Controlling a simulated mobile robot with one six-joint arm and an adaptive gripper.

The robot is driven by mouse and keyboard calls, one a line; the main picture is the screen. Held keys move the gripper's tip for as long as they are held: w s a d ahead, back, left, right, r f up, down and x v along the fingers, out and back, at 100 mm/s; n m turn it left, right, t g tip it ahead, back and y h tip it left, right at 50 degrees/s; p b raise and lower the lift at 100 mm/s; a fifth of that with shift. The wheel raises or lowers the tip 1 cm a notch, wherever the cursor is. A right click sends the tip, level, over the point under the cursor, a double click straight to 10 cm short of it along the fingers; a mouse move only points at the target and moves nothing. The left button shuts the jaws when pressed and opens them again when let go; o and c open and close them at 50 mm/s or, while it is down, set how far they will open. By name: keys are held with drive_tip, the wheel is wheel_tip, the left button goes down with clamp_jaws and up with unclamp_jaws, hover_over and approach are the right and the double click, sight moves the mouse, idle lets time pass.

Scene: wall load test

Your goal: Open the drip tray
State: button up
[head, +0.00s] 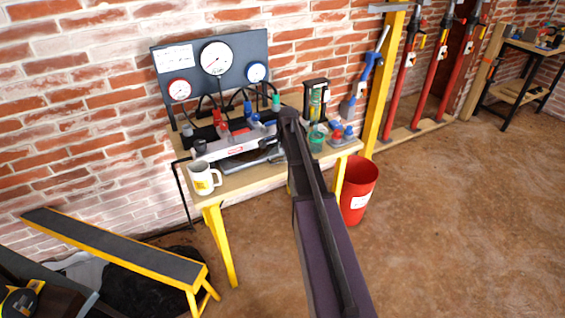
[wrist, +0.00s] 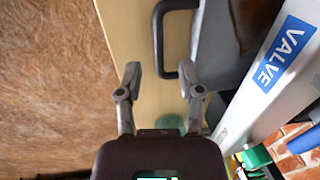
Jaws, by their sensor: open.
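The drip tray shows in the wrist view as a grey front (wrist: 212,55) with a black bar handle (wrist: 158,36) standing out from it over the pale bench top. My gripper (wrist: 160,74) is open and empty. Its two fingertips are near the handle's end, with the handle just ahead and no clear contact. In the head view a grey unit (head: 240,145) sits on the bench, with dark parts low at its front; my arm covers its right end. My gripper cannot be made out there behind the arm.
A white mug (head: 203,178) stands at the bench's front left corner. A green container (head: 317,137) and a blue-and-red item (head: 341,134) are to the right. A red bin (head: 358,190) stands on the floor. A panel with gauges (head: 213,62) rises behind.

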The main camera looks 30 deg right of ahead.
drive_tip(key=shift+w+f+b, duration=0.15)
drive_tip(key=shift+f+b, duration=0.45)
drive_tip(key=shift+f, duration=0.3)
clamp_jaws()
